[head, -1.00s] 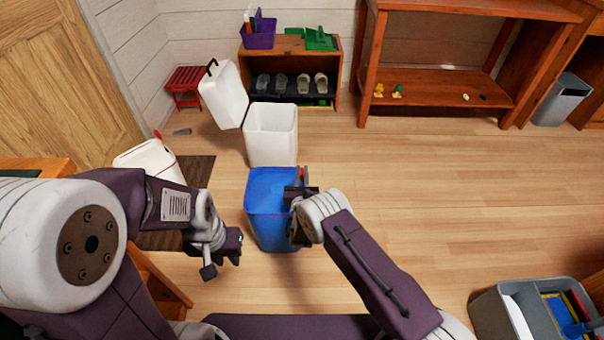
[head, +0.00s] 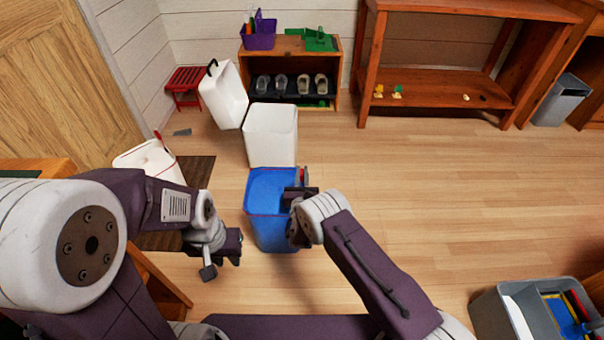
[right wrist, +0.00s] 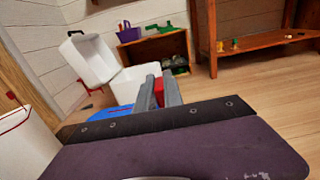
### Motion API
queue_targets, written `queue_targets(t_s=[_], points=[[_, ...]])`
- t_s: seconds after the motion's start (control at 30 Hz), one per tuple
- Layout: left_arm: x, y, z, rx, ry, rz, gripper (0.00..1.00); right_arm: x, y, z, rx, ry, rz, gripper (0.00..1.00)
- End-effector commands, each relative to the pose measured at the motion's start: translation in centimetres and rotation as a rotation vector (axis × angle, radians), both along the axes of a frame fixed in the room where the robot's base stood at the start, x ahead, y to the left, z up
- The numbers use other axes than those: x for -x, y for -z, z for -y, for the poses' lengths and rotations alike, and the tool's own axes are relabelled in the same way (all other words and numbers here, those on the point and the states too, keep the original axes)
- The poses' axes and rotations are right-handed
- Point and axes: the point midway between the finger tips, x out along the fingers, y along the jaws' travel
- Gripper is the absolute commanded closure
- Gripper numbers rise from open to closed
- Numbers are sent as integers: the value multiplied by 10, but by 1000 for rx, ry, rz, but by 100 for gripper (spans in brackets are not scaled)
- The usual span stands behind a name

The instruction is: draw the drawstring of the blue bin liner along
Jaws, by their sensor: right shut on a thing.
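The blue bin liner (head: 270,215) stands upright and open-topped in front of the white bin (head: 270,140), with a thin red line around its upper part. My right gripper (head: 300,196) is at the liner's right rim, shut on the red drawstring (right wrist: 158,90). In the right wrist view the red piece sits between the grey fingers, and only a strip of blue liner (right wrist: 105,112) shows. My left gripper (head: 223,262) hangs to the left of the liner, apart from it, with its fingers spread and nothing between them.
A white bag (head: 150,160) with red trim is at the left, by a dark mat (head: 197,172). A shoe shelf (head: 290,60) stands at the back. A grey crate (head: 490,308) is at lower right.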

Motion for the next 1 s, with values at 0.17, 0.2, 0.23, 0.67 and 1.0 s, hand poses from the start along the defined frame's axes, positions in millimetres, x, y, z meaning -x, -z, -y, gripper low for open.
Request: queue_targets(t_s=[0.17, 0.2, 0.23, 0.67, 1.0], points=[[0, 0, 0, 0, 0, 0, 75, 0, 1, 0, 0, 0, -1, 100], [0, 0, 0, 0, 0, 0, 75, 0, 1, 0, 0, 0, -1, 100], [0, 0, 0, 0, 0, 0, 75, 0, 1, 0, 0, 0, -1, 100], [0, 17, 0, 0, 0, 0, 75, 0, 23, 0, 1, 0, -3, 100], [0, 23, 0, 0, 0, 0, 75, 0, 33, 0, 0, 0, -1, 100]])
